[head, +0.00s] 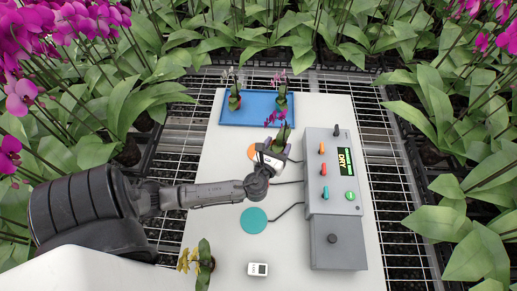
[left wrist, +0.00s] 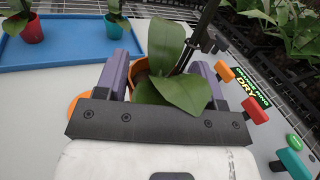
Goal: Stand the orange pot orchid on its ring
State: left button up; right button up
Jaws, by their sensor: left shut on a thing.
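My left gripper (head: 275,152) is shut on the orange pot orchid, a plant with broad green leaves (head: 282,138) and magenta flowers. In the left wrist view the orange pot (left wrist: 141,68) sits between the two purple-grey fingers of the gripper (left wrist: 160,75), partly behind a leaf. The orange ring (head: 251,152) is a flat disc just left of the gripper in the head view. It also shows in the left wrist view (left wrist: 74,104), partly hidden by the gripper. I cannot tell whether the pot touches the table. My right gripper is not in view.
A blue tray (head: 257,118) behind holds a red pot (head: 234,103) and a teal pot (head: 281,104). A teal disc (head: 254,220) lies nearer. A grey control box (head: 333,205) reading DRY stands right. A yellow-flowered orchid (head: 204,255) and a small white device (head: 257,269) are in front.

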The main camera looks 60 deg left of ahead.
pick_arm(q)
jog(key=shift+s+a+f+b, duration=0.4)
jog(key=shift+a+f+b, duration=0.2)
jog(key=shift+a+f, duration=1)
jog(key=shift+s+a+f+b, duration=0.4)
jog(key=shift+a+f+b, duration=0.2)
jog(key=shift+a+f, duration=1.05)
jog(key=shift+s+a+f+b, duration=0.4)
jog(key=shift+a+f+b, duration=0.2)
jog(key=shift+a+f, duration=1)
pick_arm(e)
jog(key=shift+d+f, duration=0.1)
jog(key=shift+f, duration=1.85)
pick_arm(q)
jog(key=shift+d, duration=0.15)
jog(key=shift+f, duration=0.2)
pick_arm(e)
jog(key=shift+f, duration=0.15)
pick_arm(q)
jog(key=o, duration=1.2)
jog(key=shift+c, duration=0.2)
